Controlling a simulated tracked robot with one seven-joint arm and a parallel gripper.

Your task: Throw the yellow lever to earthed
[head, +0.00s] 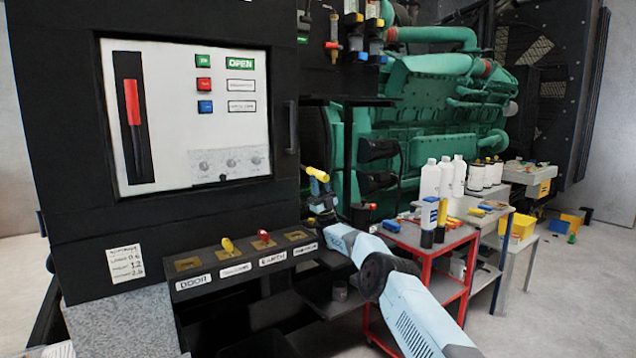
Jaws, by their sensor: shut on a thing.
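The yellow lever (317,173) shows as a short yellow bar just right of the black cabinet's front edge. My gripper (319,183) is at the lever, at the end of my light blue arm, which reaches up from the lower right. It is shut on the lever; the fingers are small and partly hidden here. The lever's pivot and any position marks beside it are not clear in this view.
The black cabinet (60,120) has a panel with a red handle (132,103) and a green OPEN sign (240,63). A red cart (432,243) with bottles stands right, near my arm.

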